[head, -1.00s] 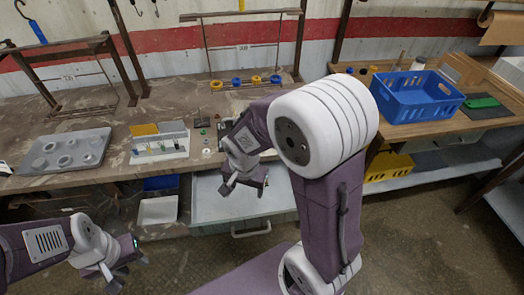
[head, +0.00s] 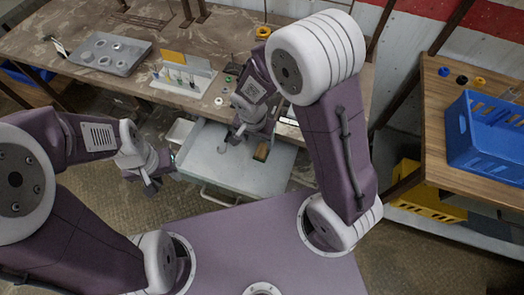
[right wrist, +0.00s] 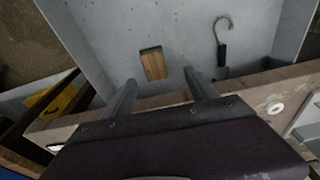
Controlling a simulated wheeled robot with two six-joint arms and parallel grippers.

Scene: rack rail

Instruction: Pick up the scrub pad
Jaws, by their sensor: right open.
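The scrub pad (head: 262,151) is a small brown-yellow block with a green edge. It lies in the open grey drawer (head: 215,172) below the bench. In the right wrist view the pad (right wrist: 154,66) lies beyond the fingertips, roughly between their lines. My right gripper (head: 248,137) is open and empty, above the drawer near the bench edge; its two fingers also show in the right wrist view (right wrist: 160,79). My left gripper (head: 160,178) is left of the drawer, holds nothing visible, and its fingers look apart.
A hook with a dark handle (right wrist: 221,48) lies in the drawer to the right of the pad. The bench (right wrist: 110,122) edge shows close by the right fingers. A grey tray (head: 110,52) stands on the bench. A blue crate (head: 485,145) stands on the right-hand table.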

